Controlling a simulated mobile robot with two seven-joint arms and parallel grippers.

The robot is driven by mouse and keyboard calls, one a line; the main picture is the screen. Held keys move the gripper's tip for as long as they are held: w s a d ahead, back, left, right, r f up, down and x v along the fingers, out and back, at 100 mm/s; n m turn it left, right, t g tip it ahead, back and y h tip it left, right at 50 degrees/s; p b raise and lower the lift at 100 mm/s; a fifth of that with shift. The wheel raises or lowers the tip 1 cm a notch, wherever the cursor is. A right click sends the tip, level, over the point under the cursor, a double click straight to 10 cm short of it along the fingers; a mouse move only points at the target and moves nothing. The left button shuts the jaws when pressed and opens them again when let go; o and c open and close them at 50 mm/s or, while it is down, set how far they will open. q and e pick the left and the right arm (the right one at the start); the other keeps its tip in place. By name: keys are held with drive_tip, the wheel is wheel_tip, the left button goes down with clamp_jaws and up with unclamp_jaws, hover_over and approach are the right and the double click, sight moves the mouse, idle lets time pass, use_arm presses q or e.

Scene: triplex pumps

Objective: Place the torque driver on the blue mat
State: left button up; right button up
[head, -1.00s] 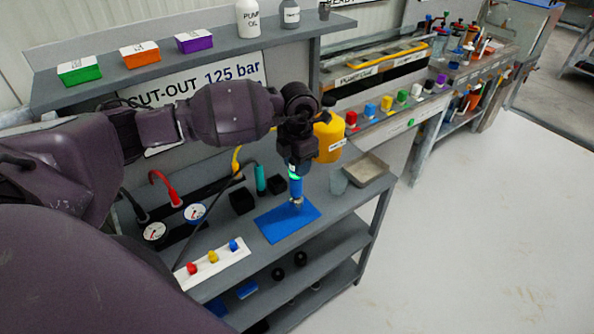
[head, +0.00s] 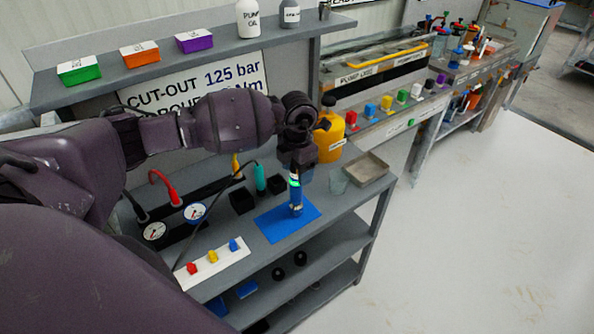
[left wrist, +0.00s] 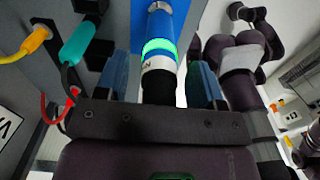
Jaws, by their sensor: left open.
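The torque driver (head: 296,196) is a blue cylinder with a glowing green ring. It stands roughly upright, with its lower end at the blue mat (head: 275,227), on the bench top. My left gripper (head: 297,176) is above the mat, around the driver's upper part. In the left wrist view the driver (left wrist: 160,35) is between the two open fingers of the left gripper (left wrist: 160,78), with a gap on each side. The driver's contact with the mat is too small to tell exactly.
A white strip with red, yellow and blue knobs (head: 228,264) lies front left of the mat. Two gauges (head: 195,211), black holders (head: 242,201), a teal-handled tool (head: 260,178), a yellow jug (head: 329,137) and a shallow tray (head: 366,168) stand around it.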

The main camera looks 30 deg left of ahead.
use_arm(q)
wheel_tip(320, 180, up, 11)
drive_tip(key=shift+r+b, duration=0.2)
drive_tip(key=shift+b, duration=0.15)
drive_tip(key=shift+w, duration=0.1)
drive_tip(key=shift+d, duration=0.1)
idle(0.4)
